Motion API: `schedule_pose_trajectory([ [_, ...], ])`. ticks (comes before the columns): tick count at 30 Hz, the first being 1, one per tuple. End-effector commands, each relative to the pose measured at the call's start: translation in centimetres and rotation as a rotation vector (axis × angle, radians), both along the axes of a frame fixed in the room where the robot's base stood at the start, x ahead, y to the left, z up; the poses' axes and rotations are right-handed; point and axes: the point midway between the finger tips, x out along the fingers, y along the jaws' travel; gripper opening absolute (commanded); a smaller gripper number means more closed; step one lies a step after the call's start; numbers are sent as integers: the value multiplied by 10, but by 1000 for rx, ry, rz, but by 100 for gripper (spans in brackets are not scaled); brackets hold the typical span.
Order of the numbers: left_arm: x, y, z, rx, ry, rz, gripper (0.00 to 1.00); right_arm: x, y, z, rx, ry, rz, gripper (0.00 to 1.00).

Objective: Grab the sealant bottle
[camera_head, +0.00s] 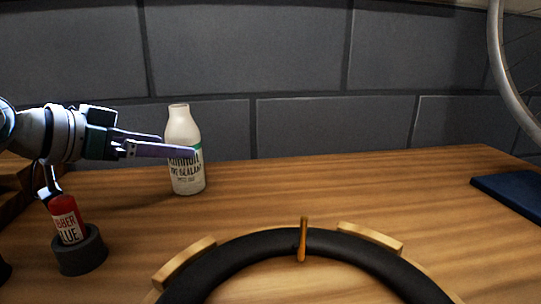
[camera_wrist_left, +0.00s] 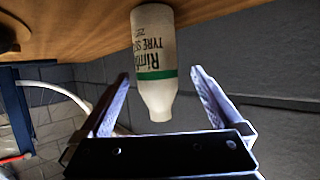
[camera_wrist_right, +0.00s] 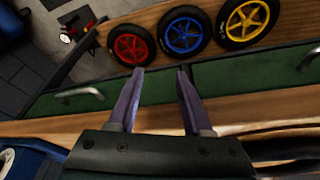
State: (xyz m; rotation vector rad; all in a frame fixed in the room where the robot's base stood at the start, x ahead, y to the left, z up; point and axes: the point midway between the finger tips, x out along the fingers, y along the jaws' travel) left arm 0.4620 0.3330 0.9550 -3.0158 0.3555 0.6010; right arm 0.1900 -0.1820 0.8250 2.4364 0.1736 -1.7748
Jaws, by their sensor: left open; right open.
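The white sealant bottle (camera_head: 184,130) with a green band stands upright on the wooden bench near the grey wall. My left gripper (camera_head: 178,147) is open, with its fingers at the bottle's label height, and one finger passes in front of the bottle. In the left wrist view the bottle (camera_wrist_left: 155,75) appears upside down, its neck between the two open fingers (camera_wrist_left: 158,88); I cannot tell whether they touch it. My right gripper (camera_wrist_right: 158,85) is open and empty, away from the bottle, and shows only in its own wrist view.
A red glue bottle (camera_head: 66,216) stands in a dark round holder (camera_head: 82,254) below my left arm. A black tyre (camera_head: 262,243) with an orange lever (camera_head: 303,240) lies at the front. A blue mat (camera_head: 512,193) lies at right. Red, blue and yellow wheels (camera_wrist_right: 186,34) show in the right wrist view.

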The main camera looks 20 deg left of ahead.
Motion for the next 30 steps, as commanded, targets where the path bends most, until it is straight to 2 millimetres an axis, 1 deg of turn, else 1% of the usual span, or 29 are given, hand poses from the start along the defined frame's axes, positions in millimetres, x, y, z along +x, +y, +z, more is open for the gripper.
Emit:
schedule_pose_trajectory([
  [3,17,-8,-3,-3,-4,0,100,0,-1,-6,-2,0,1,50],
  [4,21,-10,-4,-4,-5,0,100,0,-1,-7,-3,0,2,50],
  [6,29,-11,-11,-2,-3,0,100,0,-1,-17,-5,-2,3,50],
  [9,36,-13,-13,-1,-2,1,100,0,-2,-21,-6,-2,3,50],
  [17,39,-14,-12,1,0,1,100,1,-2,-20,-6,-2,3,50],
  [18,39,-14,-12,1,0,1,99,1,-2,-20,-6,-2,3,50],
  [30,38,-13,-12,0,0,1,54,1,-1,-20,-4,-2,2,50],
])
